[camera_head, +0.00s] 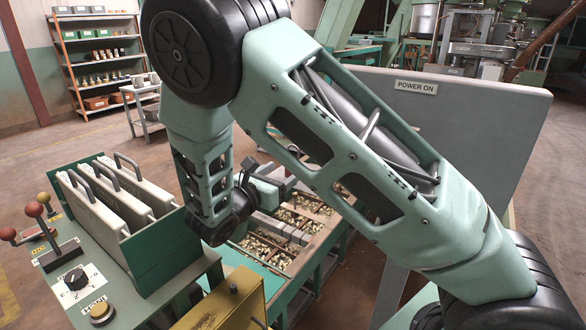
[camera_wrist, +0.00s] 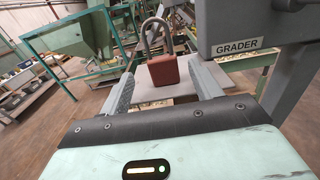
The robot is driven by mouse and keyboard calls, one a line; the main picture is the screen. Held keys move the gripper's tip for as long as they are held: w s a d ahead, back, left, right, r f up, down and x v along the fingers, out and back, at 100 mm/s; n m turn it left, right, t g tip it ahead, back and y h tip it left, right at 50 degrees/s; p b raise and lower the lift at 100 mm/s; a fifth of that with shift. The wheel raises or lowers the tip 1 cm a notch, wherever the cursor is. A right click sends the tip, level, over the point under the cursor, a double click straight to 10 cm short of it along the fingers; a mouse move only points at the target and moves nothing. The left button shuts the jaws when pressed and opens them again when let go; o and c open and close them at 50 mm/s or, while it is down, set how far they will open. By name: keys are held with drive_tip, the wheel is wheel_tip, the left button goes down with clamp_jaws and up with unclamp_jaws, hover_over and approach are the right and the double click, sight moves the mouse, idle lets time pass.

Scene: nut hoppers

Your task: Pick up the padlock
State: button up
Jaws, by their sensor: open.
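The padlock (camera_wrist: 171,77) shows in the wrist view, with a reddish-brown body and a grey shackle arching upward. It appears upright on a flat grey plate (camera_wrist: 147,91). My gripper (camera_wrist: 162,70) is open, with one grey finger to the left of the padlock and one to the right in the picture. The padlock appears between or just beyond the fingertips, and I see no clear contact. In the head view my arm covers much of the middle, and I cannot make out the padlock there.
In the head view, sorting bins (camera_head: 268,250) with nuts lie below my arm. A lever console (camera_head: 75,265) is at left, a yellow box (camera_head: 235,305) in front, a grey panel (camera_head: 480,120) at right.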

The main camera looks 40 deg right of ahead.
drive_tip(key=x, duration=0.5)
drive_tip(key=shift+s+d+r+p, duration=0.15)
drive_tip(key=shift+r+p, duration=0.1)
drive_tip(key=shift+p, duration=0.1)
drive_tip(key=c, duration=1.1)
